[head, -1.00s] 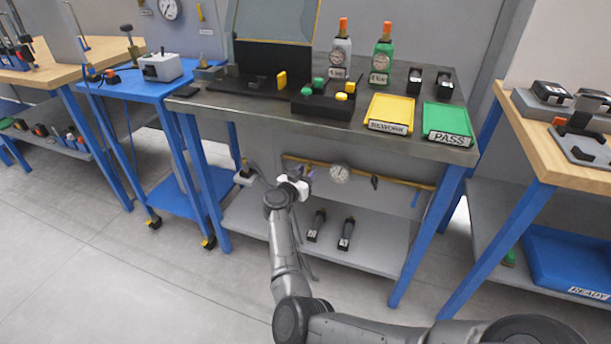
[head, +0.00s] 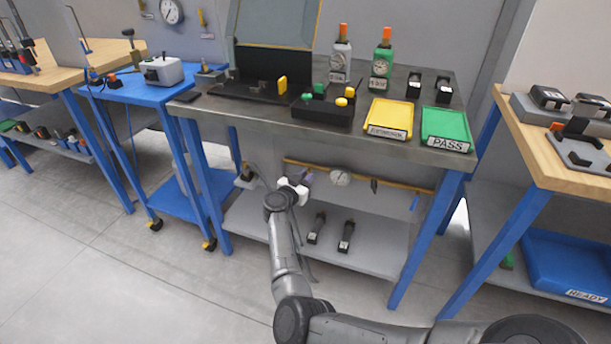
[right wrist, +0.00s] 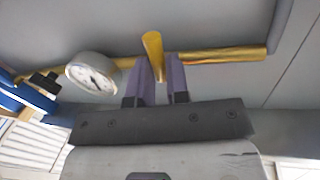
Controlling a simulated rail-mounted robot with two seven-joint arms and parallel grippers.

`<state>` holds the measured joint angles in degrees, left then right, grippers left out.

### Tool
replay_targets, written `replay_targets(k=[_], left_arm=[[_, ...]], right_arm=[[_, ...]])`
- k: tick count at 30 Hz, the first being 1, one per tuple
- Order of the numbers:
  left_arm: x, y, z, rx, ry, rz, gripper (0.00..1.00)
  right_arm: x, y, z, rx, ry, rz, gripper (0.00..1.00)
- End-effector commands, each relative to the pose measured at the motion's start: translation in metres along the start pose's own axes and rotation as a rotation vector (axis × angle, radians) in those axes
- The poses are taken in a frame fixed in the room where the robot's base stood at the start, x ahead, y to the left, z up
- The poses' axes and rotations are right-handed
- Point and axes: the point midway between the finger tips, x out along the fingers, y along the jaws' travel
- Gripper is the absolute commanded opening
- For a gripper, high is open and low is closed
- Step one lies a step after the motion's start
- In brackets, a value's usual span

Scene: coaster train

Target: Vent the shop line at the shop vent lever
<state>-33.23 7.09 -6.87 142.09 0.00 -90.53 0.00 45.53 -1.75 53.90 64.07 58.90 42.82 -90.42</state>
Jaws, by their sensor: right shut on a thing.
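A yellow lever (right wrist: 152,48) stands out from a yellow pipe (right wrist: 225,55) in the right wrist view. My right gripper (right wrist: 160,68) has its purple fingers on either side of this lever and is shut on it. In the head view my right gripper (head: 302,182) is under the middle steel bench, at the left part of the pipe (head: 405,186); the lever is hidden there. No label on the lever is readable. A white round gauge (right wrist: 92,75) sits on the pipe beside the gripper, also visible in the head view (head: 340,177). My left gripper is out of view.
The steel bench top (head: 290,116) is above my right gripper, and a lower shelf (head: 375,255) with two dark tools is below it. Blue bench legs (head: 425,240) stand to the right. Another gauge (head: 171,11) and yellow handles (head: 202,17) are on the back wall.

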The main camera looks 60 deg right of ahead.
Motion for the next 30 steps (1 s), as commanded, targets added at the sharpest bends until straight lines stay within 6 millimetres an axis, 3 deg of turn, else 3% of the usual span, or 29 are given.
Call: replay_targets(k=[1, 12, 30], left_arm=[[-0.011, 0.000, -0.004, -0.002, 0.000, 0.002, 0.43], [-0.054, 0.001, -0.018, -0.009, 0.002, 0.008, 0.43], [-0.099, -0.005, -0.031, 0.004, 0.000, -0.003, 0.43]], right_arm=[[0.000, -0.001, -0.006, 0.029, -0.008, 0.001, 0.00], [-0.001, -0.006, -0.008, 0.360, -0.074, 0.002, 0.00], [-0.002, -0.011, -0.012, 0.920, -0.184, 0.003, 0.00]])
